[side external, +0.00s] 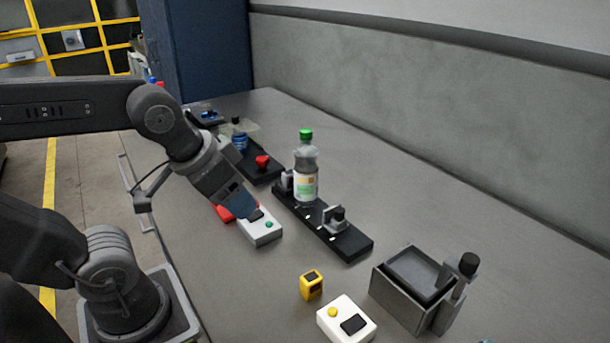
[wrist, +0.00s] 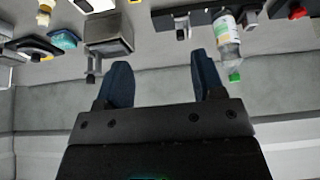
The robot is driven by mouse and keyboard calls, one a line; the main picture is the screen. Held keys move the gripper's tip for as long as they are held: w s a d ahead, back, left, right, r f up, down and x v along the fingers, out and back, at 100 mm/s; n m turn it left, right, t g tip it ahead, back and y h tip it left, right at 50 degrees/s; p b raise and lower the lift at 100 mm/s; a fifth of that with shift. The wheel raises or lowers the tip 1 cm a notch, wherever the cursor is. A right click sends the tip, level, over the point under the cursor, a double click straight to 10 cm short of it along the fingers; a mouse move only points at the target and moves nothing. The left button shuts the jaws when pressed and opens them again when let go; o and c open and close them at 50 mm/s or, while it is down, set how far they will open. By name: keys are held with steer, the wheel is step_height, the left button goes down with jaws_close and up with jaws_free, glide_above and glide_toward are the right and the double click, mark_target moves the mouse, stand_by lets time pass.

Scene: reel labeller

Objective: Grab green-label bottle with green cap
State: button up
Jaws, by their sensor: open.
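The clear bottle (side external: 306,172) with a green cap (side external: 306,134) and a white, green and orange label stands upright on a black rail base (side external: 335,232), beside a small clamp-like part. In the wrist view the bottle (wrist: 228,42) shows at the upper right, beyond the right finger, with its green cap (wrist: 235,76) pointing down in the picture. My gripper (wrist: 158,85) is open, with nothing between its two blue fingers. In the side view my gripper (side external: 238,203) is left of the bottle and apart from it, above the white box; its fingertips are hard to make out there.
A white box with a green button (side external: 262,229) lies below my gripper. A grey open box (side external: 405,295), a yellow block (side external: 311,284) and a white box with a yellow button (side external: 346,320) sit at the front. A red-button device (side external: 262,162) stands behind. The table right of the bottle is clear.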

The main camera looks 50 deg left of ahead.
steer(key=w+a+r+n+g+y, duration=0.1)
steer(key=w+a+r+n+g, duration=0.15)
steer(key=w+r+n, duration=0.35)
steer(key=w+a+r+n+g+y, duration=0.1)
steer(key=w+a+r+n, duration=0.2)
steer(key=w, duration=0.6)
steer(key=n+g+y, duration=0.3)
steer(key=n, duration=0.8)
glide_toward(306, 131)
steer(key=x, duration=0.5)
steer(key=shift+w+f, duration=0.1)
steer(key=shift+w, duration=0.15)
steer(key=shift+x, duration=2.7)
steer(key=shift+s, duration=0.2)
steer(key=shift+c, duration=0.2)
jaws_close()
